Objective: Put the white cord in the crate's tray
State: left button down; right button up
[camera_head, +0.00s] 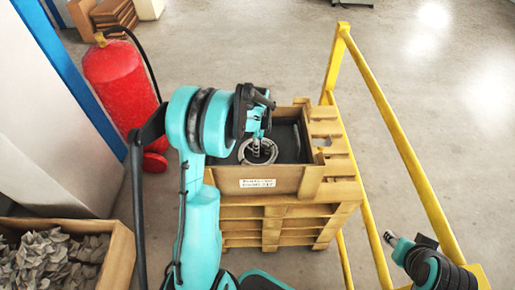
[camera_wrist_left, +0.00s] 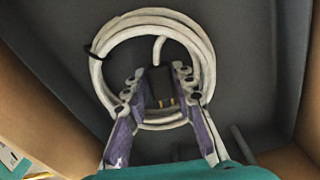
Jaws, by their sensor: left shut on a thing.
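The white cord (camera_head: 242,152) is a round coil over the dark tray (camera_head: 289,137) inside the wooden crate (camera_head: 230,180). My left gripper (camera_head: 259,149) points down into the crate, shut on the cord. In the left wrist view the coil (camera_wrist_left: 120,37) fills the space in front of my fingers (camera_wrist_left: 157,90), and its black plug (camera_wrist_left: 160,82) with brass prongs sits between them. The dark tray (camera_wrist_left: 245,50) lies behind the coil; I cannot tell whether the coil touches it. My right gripper (camera_head: 392,239) is at the lower right, far from the crate; its fingers are unclear.
The crate stands on stacked wooden pallets (camera_head: 335,190). Yellow rails (camera_head: 400,145) run along its right side. A red fire extinguisher (camera_head: 115,80) stands behind left. A box of grey crumpled pieces (camera_head: 122,262) is at the lower left. Open floor lies behind the crate.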

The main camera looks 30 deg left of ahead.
pick_arm(q)
jog(key=c, duration=1.3)
grip_release()
jog(key=shift+f, duration=0.1)
jog(key=shift+o, duration=0.2)
jog(key=s+d+r+n+t+p, duration=0.1)
jog(key=s+d+r+p, duration=0.1)
jog(key=r, duration=0.7)
jog(key=s+d+r+n+p, duration=0.2)
jog(key=r, duration=0.6)
jog(key=s+d+r+n+t, duration=0.3)
jog(key=s+d+n+t, duration=0.3)
jog(key=s+d+n, duration=0.5)
jog(key=shift+s+d, duration=0.15)
jog(key=shift+s, duration=1.75)
